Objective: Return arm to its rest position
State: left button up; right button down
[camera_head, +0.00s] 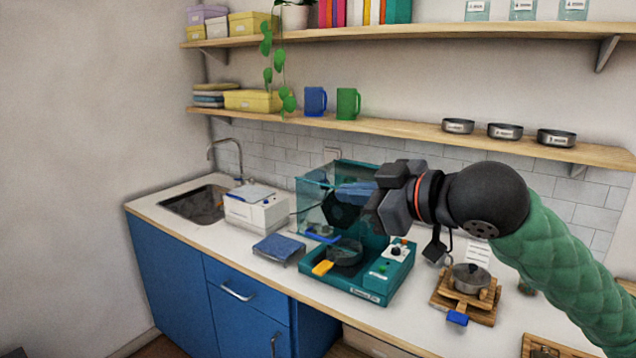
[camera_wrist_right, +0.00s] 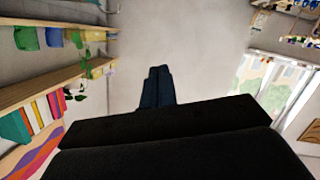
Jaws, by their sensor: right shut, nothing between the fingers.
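My right arm comes in from the right in the head view, with a green padded sleeve and a black ball-shaped wrist. My right gripper (camera_head: 340,190) is raised above the worktop, pointing left, in front of the clear teal-edged panel of the cooking station. Its fingers are shut with nothing between them. In the right wrist view the two dark fingers (camera_wrist_right: 157,85) lie together against a plain grey wall. My left gripper does not show in either view.
Below the gripper stands a teal cooking station (camera_head: 366,287) with a pan (camera_head: 345,252). A lidded pot (camera_head: 471,277) on a wooden board is to the right. A white box (camera_head: 255,213) and a sink (camera_head: 197,203) are left. A wall shelf (camera_head: 400,128) with mugs and bowls runs above.

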jog(key=s+d+f+m+h, duration=0.1)
jog(key=d+f+m+h, duration=0.15)
jog(key=f, duration=1.05)
jog(key=d+f+m+g+h, duration=0.1)
jog(key=d+f+m+h, duration=0.15)
jog(key=f, duration=0.95)
jog(key=s+d+f+m+h, duration=0.1)
jog(key=d+f+m, duration=0.15)
jog(key=f, duration=1.05)
jog(key=s+d+f+m+g+h, duration=0.2)
jog(key=s+d+f+g+h, duration=0.15)
jog(key=s+f, duration=0.75)
jog(key=s+d+f+m+g+h, duration=0.25)
jog(key=s+d+f, duration=0.25)
jog(key=s+f, duration=0.55)
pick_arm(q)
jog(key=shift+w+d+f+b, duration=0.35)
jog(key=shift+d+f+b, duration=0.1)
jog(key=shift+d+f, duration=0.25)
pick_arm(e)
jog(key=s+a+f+g+y, duration=0.1)
jog(key=s+a+f+y, duration=0.1)
jog(key=a, duration=0.5)
notch_tip(320, 180, down, 2)
jog(key=shift+s+a+f, duration=0.1)
jog(key=shift+s+a, duration=0.15)
jog(key=shift+s, duration=0.5)
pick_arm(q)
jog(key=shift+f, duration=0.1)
